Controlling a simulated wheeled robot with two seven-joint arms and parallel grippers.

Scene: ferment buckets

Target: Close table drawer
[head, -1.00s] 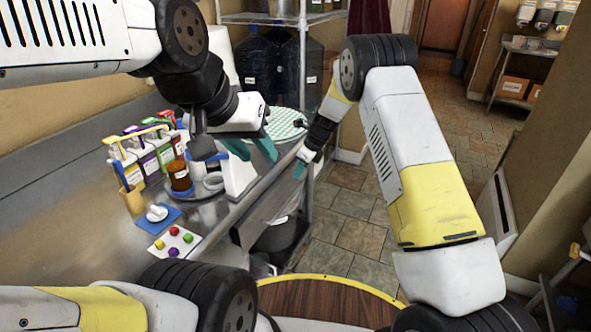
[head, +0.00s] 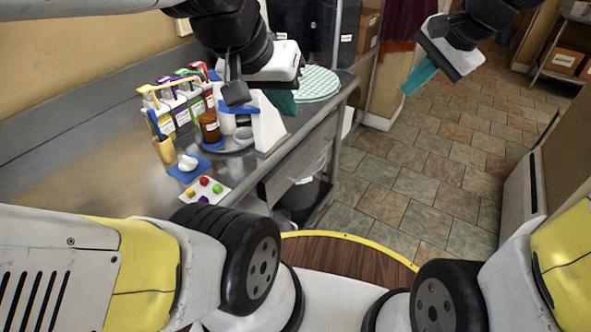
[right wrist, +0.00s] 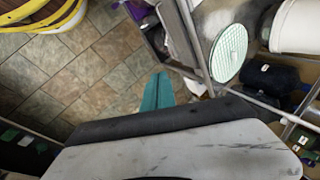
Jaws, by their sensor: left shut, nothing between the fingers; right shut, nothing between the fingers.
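The steel table (head: 75,190) runs along the left wall in the head view. Its drawer (head: 300,160) is under the front edge of the tabletop, seen at a steep slant. I cannot tell from this angle whether it sits fully flush.
On the table stand a rack of coloured packets (head: 182,112), a brown bottle (head: 210,127), a white device (head: 268,125) and a green checkered round mat (head: 318,84). A dark bucket (head: 300,198) is below the table. The tiled floor (head: 430,165) on the right is clear.

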